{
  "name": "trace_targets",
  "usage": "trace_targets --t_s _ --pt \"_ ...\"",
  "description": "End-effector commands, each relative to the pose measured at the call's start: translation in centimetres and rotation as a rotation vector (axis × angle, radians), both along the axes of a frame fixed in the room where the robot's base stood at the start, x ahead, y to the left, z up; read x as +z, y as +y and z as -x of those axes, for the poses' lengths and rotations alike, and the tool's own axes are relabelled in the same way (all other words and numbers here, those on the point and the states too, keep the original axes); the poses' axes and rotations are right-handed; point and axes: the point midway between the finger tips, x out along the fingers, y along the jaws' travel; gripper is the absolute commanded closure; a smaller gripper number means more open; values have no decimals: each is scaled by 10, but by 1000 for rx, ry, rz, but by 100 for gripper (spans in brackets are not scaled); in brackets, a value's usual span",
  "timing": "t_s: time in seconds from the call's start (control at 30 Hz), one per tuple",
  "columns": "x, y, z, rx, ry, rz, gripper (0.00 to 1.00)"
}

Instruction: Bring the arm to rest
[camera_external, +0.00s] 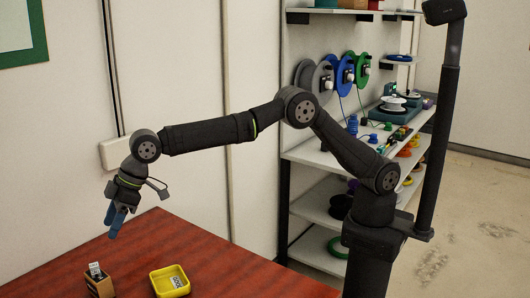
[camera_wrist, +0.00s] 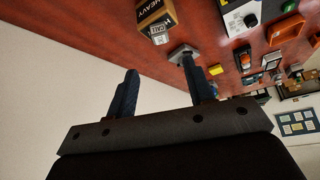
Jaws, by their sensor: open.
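My gripper (camera_external: 114,222) hangs at the end of my raised arm, at the left in the external view, with its blue fingers pointing down. It is above the red-brown table (camera_external: 215,262) and clear of it. In the wrist view my gripper (camera_wrist: 158,70) shows two dark blue fingers spread apart, with nothing held between them. A small grey piece (camera_wrist: 180,50) appears by the right fingertip in that view; I cannot tell exactly what it is.
A brown box (camera_external: 99,285) with a card or phone in it and a yellow tray (camera_external: 158,287) stand on the table. The wrist view shows a box marked HEAVY (camera_wrist: 150,10) and several devices. Loaded shelves (camera_external: 315,155) stand behind my arm, and the wall is close.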

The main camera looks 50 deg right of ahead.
Motion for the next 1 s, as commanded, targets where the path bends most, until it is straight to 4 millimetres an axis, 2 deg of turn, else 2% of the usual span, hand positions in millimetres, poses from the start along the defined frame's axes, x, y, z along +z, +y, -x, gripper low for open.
trace_targets --t_s 0.03,0.1,0.8,0.9,1.0 --pt "-13 5 -2 1 3 4 52" --pt "-24 12 -5 0 2 5 52" --pt "-111 59 -24 0 1 3 52" --pt "-83 59 -24 -1 -3 -4 52" --pt "-63 59 -24 0 -3 -3 52"
